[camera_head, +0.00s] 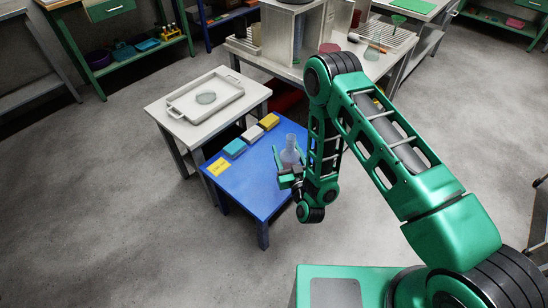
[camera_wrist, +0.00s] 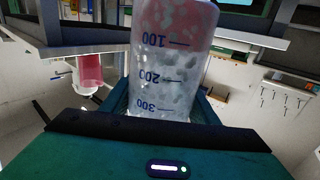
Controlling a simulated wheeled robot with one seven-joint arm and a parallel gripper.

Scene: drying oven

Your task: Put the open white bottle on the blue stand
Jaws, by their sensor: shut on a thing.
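Teal (camera_head: 235,147), white (camera_head: 253,133) and yellow (camera_head: 269,121) blocks line the stand's back edge. A yellow label (camera_head: 218,166) lies at its left. A white table with a tray (camera_head: 180,111) stands behind. The stand's middle and front are clear.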

